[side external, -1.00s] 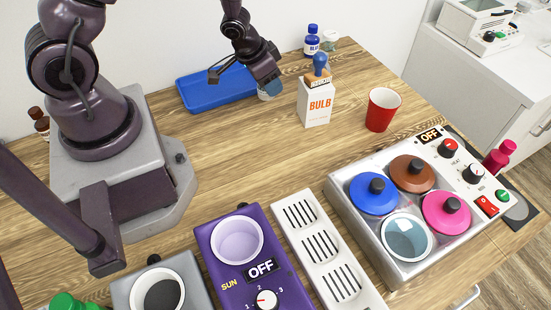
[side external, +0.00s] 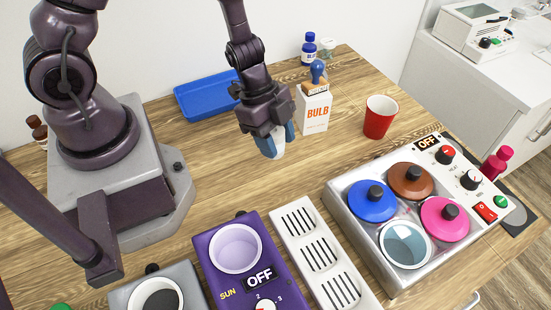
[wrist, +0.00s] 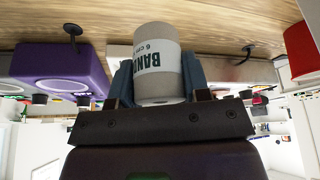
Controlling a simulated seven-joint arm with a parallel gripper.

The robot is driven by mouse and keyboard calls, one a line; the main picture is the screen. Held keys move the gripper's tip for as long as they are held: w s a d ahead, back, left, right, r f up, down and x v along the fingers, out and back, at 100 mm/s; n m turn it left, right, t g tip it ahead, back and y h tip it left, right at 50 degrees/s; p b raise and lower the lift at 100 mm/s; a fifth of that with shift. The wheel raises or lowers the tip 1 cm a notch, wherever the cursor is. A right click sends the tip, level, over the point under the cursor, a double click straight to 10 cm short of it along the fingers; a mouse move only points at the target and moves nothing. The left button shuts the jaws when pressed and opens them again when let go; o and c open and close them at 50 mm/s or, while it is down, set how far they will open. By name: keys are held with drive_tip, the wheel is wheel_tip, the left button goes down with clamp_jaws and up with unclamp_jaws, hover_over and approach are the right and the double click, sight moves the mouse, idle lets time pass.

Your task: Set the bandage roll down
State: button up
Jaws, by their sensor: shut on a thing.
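My gripper (side external: 273,143) is shut on the bandage roll (side external: 279,148), which shows pale between the blue fingers in the side view. In the wrist view the roll (wrist: 158,60) is a grey-white cylinder with a white label reading "BAND", upside down. A finger of my gripper (wrist: 158,84) presses each side of it. In the side view the roll is over the wooden table (side external: 215,160), left of and nearer than the bulb box. I cannot tell for certain whether its lower end touches the table.
The blue tray (side external: 208,97) lies empty at the back. The bulb box (side external: 314,112) with a stamp on top and a red cup (side external: 380,117) stand right. The purple device (side external: 238,262), white slotted rack (side external: 318,250) and pot unit (side external: 345,215) are in front. Table around the roll is bare.

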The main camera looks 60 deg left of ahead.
drive_tip(key=shift+f, duration=2.85)
drive_tip(key=shift+f, duration=0.15)
drive_tip(key=o, duration=0.9)
